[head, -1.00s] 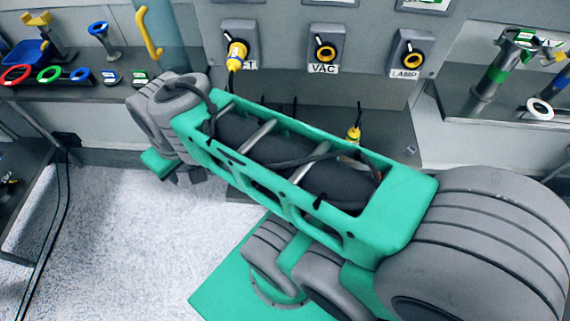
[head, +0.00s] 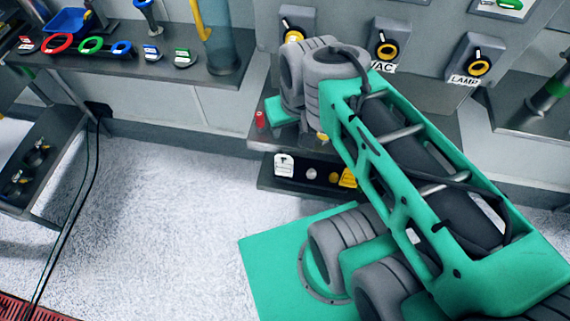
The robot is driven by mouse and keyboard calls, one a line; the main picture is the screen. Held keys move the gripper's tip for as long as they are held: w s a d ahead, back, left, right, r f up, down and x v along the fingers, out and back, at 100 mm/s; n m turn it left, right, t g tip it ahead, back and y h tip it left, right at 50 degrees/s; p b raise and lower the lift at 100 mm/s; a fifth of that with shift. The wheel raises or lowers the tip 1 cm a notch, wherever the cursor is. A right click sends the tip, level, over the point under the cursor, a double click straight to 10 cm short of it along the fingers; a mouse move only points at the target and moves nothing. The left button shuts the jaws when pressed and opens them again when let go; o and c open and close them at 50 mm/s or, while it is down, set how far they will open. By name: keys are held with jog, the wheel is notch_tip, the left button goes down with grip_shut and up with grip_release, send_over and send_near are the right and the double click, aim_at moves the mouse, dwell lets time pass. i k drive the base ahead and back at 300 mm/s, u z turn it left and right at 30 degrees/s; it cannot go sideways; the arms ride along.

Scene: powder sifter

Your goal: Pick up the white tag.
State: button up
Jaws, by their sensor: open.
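A white tag (head: 284,165) with a dark print stands at the left end of a low dark shelf (head: 270,184), below the wall panel. My gripper (head: 305,131) is at the far end of my green and grey arm, above and slightly right of the tag, and apart from it. The gripper is open; its fingers are small and mostly hidden by my wrist, and I see nothing held in it.
A grey round piece (head: 311,174) and a yellow tag (head: 348,178) are on the same low shelf. A small red object (head: 260,119) stands on the ledge above. Coloured rings and tags lie on the left shelf (head: 215,72). The floor (head: 165,210) at left is clear.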

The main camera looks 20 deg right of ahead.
aim_at(285, 169)
jog(key=z, duration=2.5)
jog(key=k, duration=1.55)
jog(key=u, duration=2.05)
jog(key=i, duration=0.5)
